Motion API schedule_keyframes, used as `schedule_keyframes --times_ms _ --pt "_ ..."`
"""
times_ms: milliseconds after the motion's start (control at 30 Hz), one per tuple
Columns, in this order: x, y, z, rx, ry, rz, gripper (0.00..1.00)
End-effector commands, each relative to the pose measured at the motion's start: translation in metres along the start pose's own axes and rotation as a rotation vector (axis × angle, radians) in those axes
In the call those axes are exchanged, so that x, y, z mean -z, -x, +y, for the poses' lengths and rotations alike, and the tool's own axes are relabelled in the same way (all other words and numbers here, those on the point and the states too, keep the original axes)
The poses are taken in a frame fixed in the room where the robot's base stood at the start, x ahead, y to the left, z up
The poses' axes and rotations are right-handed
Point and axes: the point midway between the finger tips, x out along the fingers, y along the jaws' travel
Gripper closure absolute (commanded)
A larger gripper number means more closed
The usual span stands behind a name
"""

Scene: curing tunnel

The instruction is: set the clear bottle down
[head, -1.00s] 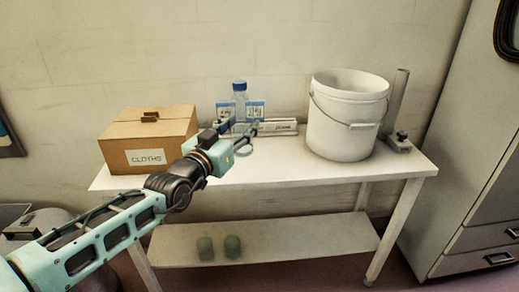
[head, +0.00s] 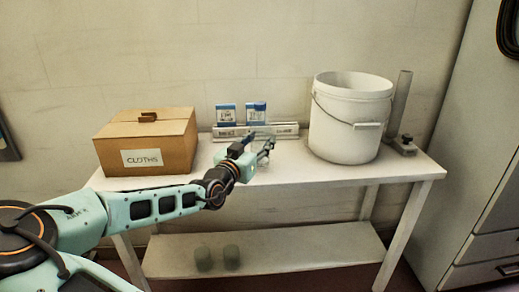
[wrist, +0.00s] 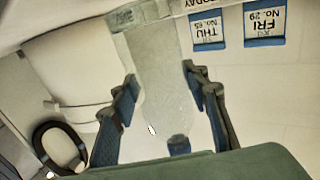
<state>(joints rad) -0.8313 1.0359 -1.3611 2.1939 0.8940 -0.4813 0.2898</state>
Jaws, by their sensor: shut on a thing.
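My gripper (head: 266,149) is over the white bench, in front of the label rail. In the wrist view my gripper (wrist: 162,108) has a finger on each side of the clear bottle (wrist: 160,75) and is shut on it. The bottle's blue cap (wrist: 178,145) is near the palm, and its body runs away between the fingers toward the top of that view. In the head view I cannot make the bottle out clearly at the gripper. Whether its base touches the bench is not visible.
The white bench (head: 320,174) holds a CLOTHS carton (head: 170,150) at left, a white bucket (head: 345,125) at right and a post on a base (head: 400,110). The rail (head: 285,130) with two blue-edged cards (head: 226,114) stands behind. Two cups (head: 231,256) are on the lower shelf.

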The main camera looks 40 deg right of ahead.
Motion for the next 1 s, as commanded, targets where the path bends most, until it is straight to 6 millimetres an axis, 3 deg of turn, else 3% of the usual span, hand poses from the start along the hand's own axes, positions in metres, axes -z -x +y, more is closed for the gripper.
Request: schedule_keyframes --times_ms 100,433,467,600,1000 --pt "-0.0151 -0.0001 0.0002 0.000 0.001 0.002 0.93" --pt "-0.0174 0.0001 0.0000 0.000 0.000 0.002 0.93" --pt "-0.0187 0.0003 0.0000 0.000 0.000 0.000 0.57" --pt "-0.0178 0.0003 0.0000 0.000 0.000 0.000 0.41" --pt "-0.0145 0.0036 -0.0008 0.002 0.001 -0.001 0.41"
